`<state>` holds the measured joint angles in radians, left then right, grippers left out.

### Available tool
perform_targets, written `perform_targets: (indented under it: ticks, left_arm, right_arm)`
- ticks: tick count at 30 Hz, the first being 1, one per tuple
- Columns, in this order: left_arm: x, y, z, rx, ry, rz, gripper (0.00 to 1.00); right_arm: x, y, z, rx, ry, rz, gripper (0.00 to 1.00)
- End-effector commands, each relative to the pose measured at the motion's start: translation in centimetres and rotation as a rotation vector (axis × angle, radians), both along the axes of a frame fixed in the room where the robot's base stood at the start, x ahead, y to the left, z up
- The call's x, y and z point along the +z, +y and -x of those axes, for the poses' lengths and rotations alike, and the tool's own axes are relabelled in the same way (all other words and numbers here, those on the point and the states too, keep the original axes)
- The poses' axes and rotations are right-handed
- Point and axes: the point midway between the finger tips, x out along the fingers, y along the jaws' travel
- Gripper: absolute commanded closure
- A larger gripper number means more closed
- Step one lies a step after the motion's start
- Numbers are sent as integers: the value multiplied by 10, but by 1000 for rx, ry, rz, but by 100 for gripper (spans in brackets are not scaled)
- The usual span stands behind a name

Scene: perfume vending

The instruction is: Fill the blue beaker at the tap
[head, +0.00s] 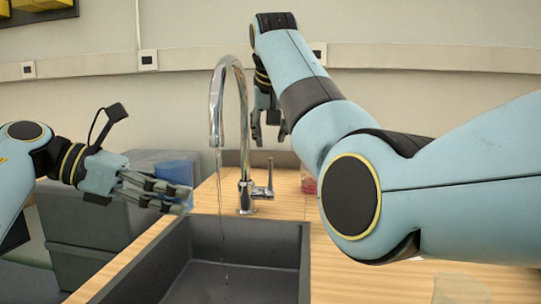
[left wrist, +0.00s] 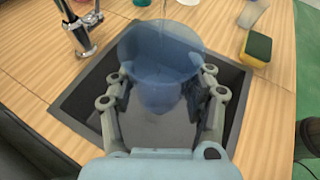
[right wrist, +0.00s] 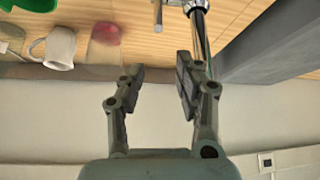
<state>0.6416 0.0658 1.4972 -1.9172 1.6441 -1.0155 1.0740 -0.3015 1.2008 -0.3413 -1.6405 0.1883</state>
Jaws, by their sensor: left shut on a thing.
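The blue beaker (head: 178,172) is held in my left gripper (head: 180,195) at the left of the sink. In the left wrist view the beaker (left wrist: 158,52) sits between the fingers, mouth up, above the sink. The chrome tap (head: 243,130) has a curved spout, and a thin stream of water (head: 219,165) falls from it. In the head view the stream is right of the beaker; I cannot tell whether any enters it. My right gripper (head: 268,125) is open and empty behind the tap. The tap lever (head: 262,190) stands at the tap's base.
The dark sink (head: 240,252) is set in a wooden counter (head: 295,205). The left wrist view shows a yellow-green sponge (left wrist: 257,48) beside the sink. The right wrist view shows a white mug (right wrist: 60,47), a reddish glass (right wrist: 104,35) and a green object (right wrist: 42,22).

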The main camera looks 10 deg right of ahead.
Motion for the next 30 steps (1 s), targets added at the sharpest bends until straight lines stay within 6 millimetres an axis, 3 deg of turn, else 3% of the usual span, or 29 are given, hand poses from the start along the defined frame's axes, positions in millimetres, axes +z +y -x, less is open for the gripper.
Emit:
perform_targets:
  ticks: [6, 16, 25, 30]
  left_arm:
    - [0, 0, 0, 0, 0, 0, 73]
    - [0, 0, 0, 0, 0, 0, 73]
    - [0, 0, 0, 0, 0, 0, 73]
    - [0, 0, 0, 0, 0, 0, 73]
  right_arm:
    - [23, 0, 0, 0, 1, 0, 66]
    - [25, 0, 1, 0, 4, 0, 66]
    - [37, 5, 42, -2, 186, -21, 66]
    - [22, 4, 41, -3, 212, -21, 66]
